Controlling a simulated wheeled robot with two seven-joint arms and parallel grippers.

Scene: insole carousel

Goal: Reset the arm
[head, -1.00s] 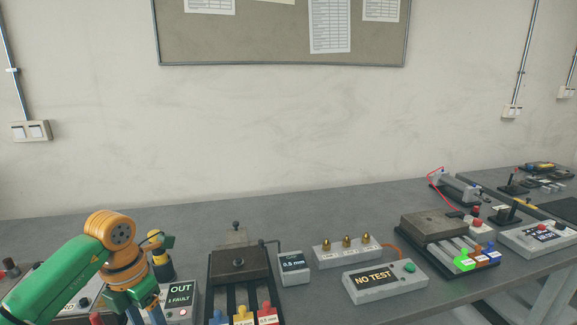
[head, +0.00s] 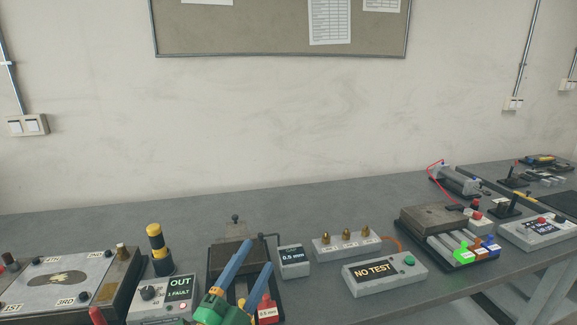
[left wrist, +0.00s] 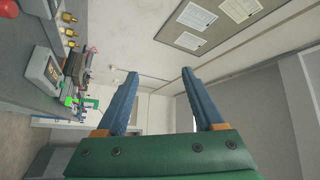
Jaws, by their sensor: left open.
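My left gripper (head: 248,272) shows at the bottom middle of the head view, its two blue fingers apart and pointing up. It is empty. It is in front of the dark device with a sliding block (head: 234,254) and covers part of it. In the left wrist view the gripper (left wrist: 162,76) also has its fingers spread, with only wall and room between them. My right gripper is in neither view.
A plate device (head: 120,288) is at left. Bare bench lies behind them.

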